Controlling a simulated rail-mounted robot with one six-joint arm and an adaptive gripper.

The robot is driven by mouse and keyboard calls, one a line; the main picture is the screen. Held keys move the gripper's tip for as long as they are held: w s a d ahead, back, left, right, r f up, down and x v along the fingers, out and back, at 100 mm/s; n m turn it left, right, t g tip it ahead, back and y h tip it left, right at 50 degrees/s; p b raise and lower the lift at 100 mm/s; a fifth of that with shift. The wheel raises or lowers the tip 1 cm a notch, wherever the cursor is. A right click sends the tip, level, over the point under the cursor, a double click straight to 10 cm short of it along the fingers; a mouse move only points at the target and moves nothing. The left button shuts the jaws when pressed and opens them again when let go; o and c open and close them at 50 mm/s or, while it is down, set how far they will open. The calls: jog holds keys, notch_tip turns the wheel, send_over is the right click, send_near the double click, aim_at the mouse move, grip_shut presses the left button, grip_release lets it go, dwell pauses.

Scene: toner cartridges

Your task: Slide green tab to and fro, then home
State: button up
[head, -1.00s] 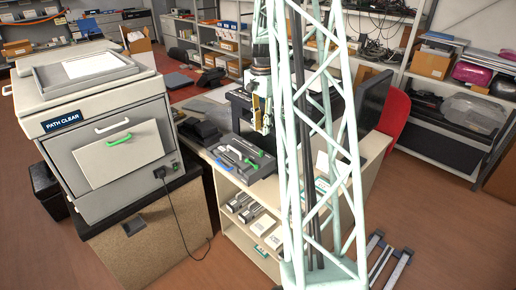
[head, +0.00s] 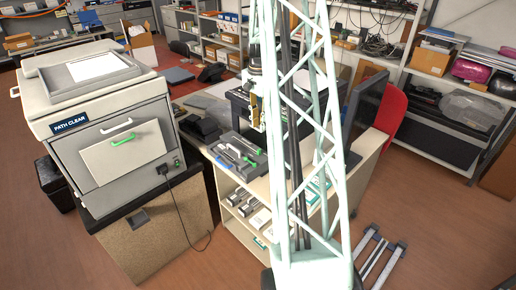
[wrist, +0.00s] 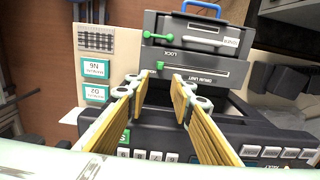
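In the wrist view, a small green tab (wrist: 160,65) sits at the left end of a slot in a grey strip marked DRUM UNIT (wrist: 205,69). My gripper (wrist: 160,77) is open and empty. Its two yellow-ribbed fingers point toward the tab, one tip on either side in the picture; whether they touch it I cannot tell. In the head view my gripper (head: 247,118) hangs over the bench beside the tool tray, partly behind my lattice column. The green tab cannot be made out there.
A dark machine (wrist: 220,145) with several buttons lies under my fingers. Label cards (wrist: 95,93) lie left. A large printer (head: 100,115) stands left in the head view.

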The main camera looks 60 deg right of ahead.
aim_at(259, 152)
jog(key=shift+f, duration=0.1)
jog(key=shift+f, duration=6.75)
grip_shut()
